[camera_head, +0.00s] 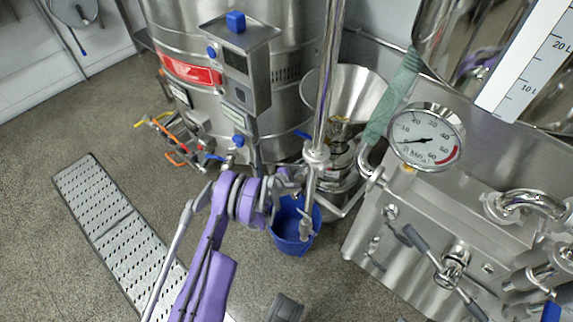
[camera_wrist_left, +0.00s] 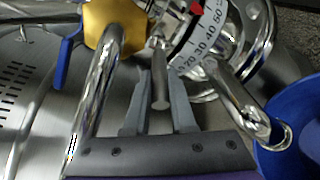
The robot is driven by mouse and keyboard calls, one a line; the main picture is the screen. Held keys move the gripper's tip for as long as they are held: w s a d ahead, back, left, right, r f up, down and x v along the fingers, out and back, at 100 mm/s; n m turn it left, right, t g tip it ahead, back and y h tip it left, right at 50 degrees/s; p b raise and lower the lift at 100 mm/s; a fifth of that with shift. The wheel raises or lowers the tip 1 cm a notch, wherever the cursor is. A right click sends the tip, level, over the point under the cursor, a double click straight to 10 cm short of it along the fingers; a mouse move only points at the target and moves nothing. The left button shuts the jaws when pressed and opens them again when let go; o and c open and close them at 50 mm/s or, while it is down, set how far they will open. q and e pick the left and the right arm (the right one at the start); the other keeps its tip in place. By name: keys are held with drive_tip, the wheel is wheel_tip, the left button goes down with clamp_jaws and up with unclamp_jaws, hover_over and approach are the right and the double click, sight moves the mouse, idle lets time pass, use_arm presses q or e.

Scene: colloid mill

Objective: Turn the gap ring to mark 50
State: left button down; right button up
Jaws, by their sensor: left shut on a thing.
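The gap ring (camera_wrist_left: 193,48) is a pale band with a black number scale on the mill, at the upper middle of the left wrist view. A red pointer (camera_wrist_left: 197,9) sits at its upper edge, near the 50 and 60 numerals; the exact reading is too small to tell. A short grey handle (camera_wrist_left: 160,92) stands out from the ring. My left gripper (camera_wrist_left: 160,88) is shut on this handle, one finger on each side. In the head view my left gripper (camera_head: 292,182) is at the mill, its fingers partly hidden. My right gripper is not in view.
A blue bucket (camera_head: 292,240) stands just below my left gripper. A steel hopper (camera_head: 345,98) and an upright pipe (camera_head: 326,90) are close by. A large tank with a control box (camera_head: 238,65) stands behind. A gauge (camera_head: 427,137) and machine are right.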

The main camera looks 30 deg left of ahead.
use_arm(q)
drive_tip(key=shift+s+d+n+y, duration=0.3)
drive_tip(key=shift+d+n+y, duration=0.15)
drive_tip(key=shift+d, duration=0.25)
drive_tip(key=shift+s+d+n+y, duration=0.15)
drive_tip(key=shift+d+n+y, duration=0.2)
drive_tip(key=shift+y, duration=0.2)
drive_tip(key=c, duration=0.8)
unclamp_jaws()
drive_tip(key=shift+o, duration=0.2)
drive_tip(key=shift+s, duration=0.1)
drive_tip(key=b+v, duration=0.5)
drive_tip(key=v, duration=0.5)
drive_tip(key=shift+s, duration=0.3)
